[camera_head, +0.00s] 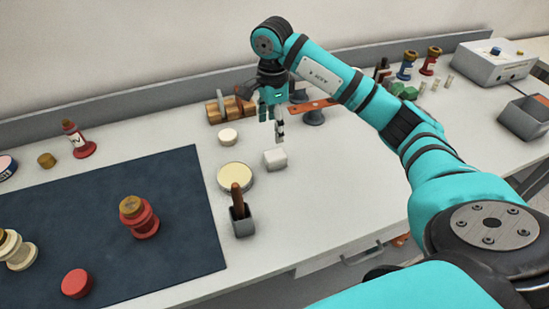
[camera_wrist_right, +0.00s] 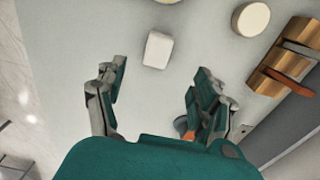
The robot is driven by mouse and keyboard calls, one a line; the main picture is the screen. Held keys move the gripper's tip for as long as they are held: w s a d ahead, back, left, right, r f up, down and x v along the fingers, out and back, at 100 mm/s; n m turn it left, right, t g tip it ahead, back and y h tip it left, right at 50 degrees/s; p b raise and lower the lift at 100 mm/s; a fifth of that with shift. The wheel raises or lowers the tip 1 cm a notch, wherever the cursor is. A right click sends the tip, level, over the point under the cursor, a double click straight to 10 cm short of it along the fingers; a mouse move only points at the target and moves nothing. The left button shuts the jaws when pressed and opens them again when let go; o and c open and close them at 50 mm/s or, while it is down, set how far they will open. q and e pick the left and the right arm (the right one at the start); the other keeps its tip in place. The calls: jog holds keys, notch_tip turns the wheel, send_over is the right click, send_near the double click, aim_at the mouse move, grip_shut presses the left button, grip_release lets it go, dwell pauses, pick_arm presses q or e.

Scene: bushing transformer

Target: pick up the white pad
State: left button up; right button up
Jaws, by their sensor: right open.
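The white pad (camera_head: 275,158) is a small pale block lying on the white table in the middle of the head view. It also shows in the right wrist view (camera_wrist_right: 158,49), near the top centre, with nothing touching it. My right gripper (camera_head: 279,132) is above the table, just behind and above the pad in the head view. In the right wrist view its two fingers (camera_wrist_right: 160,82) are spread wide, with the pad ahead of the gap between them and nothing held. My left gripper is not in view.
A round cream tin (camera_head: 236,177) and a grey cup with a brown handle (camera_head: 241,216) stand close left of the pad. A white round piece (camera_head: 228,137) and a wooden rack (camera_head: 229,110) stand behind. A dark mat (camera_head: 110,225) lies left. The table right of the pad is clear.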

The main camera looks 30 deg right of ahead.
jog(key=p, duration=0.1)
send_over(275, 154)
jog(key=f, duration=0.4)
jog(key=shift+w+a+f, duration=0.15)
jog(key=shift+a+f, duration=0.05)
jog(key=shift+f, duration=0.75)
jog(key=shift+f+p, duration=0.3)
jog(key=shift+p, duration=0.15)
jog(key=f, duration=0.1)
jog(key=f+p, duration=0.1)
jog(key=f, duration=0.1)
jog(key=shift+s+d+f+p, duration=0.2)
jog(key=shift+s+f+p, duration=0.05)
jog(key=shift+f+p, duration=0.1)
jog(key=shift+f, duration=0.45)
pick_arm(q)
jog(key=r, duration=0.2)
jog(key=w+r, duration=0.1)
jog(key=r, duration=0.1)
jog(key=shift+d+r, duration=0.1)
pick_arm(e)
jog(key=shift+w, duration=0.1)
jog(key=c, duration=1.1)
